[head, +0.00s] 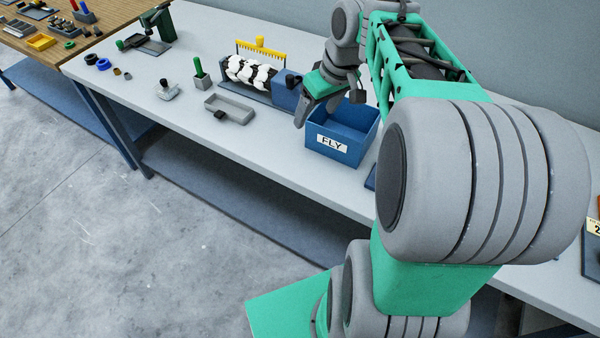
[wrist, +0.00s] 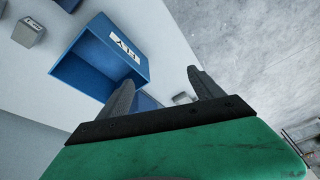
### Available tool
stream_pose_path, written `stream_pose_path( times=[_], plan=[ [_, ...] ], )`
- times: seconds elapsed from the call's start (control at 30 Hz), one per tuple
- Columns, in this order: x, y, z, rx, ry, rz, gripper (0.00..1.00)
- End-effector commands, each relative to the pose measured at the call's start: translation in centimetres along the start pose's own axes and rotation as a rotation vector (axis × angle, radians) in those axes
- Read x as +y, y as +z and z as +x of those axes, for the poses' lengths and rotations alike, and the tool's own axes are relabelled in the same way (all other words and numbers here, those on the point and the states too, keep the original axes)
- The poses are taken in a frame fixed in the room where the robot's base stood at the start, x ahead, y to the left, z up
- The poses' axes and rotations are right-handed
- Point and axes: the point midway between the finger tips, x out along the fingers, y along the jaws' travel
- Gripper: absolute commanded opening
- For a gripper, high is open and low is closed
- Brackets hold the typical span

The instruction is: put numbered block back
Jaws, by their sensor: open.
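My gripper (head: 318,110) is open and empty. In the head view it hangs beside and slightly above the left rim of a blue bin (head: 333,153) labelled FLY. In the wrist view my fingers (wrist: 160,78) are spread apart with nothing between them, and the bin (wrist: 82,72) shows empty beside them. A small grey block (wrist: 28,30) with a white label stands on the table beyond the bin in the wrist view. Its marking is too small to read. In the head view, my arm hides that part of the table.
A roller bed with white fibre (head: 252,72), a yellow comb (head: 260,50) and a grey tray (head: 229,108) stand left of the bin. A card showing a 2 (head: 594,227) is cut off at the right edge.

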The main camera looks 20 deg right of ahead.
Motion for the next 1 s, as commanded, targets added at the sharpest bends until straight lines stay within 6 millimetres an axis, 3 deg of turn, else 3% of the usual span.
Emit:
stream_pose_path(
  times=[0.03,0.1,0.2,0.27,0.43,1.0],
  plan=[
    [-3.5,1.0,0.1,0.001,0.017,0.020,0.76],
    [-7.2,3.2,0.6,0.000,0.047,0.075,0.76],
    [-10.4,6.7,1.5,0.005,0.089,0.140,0.76],
    [-11.4,8.5,2.0,0.009,0.109,0.171,0.76],
    [-12.2,10.7,2.8,0.015,0.135,0.211,0.76],
    [-12.1,10.7,2.8,0.013,0.135,0.213,0.76]
  ],
)
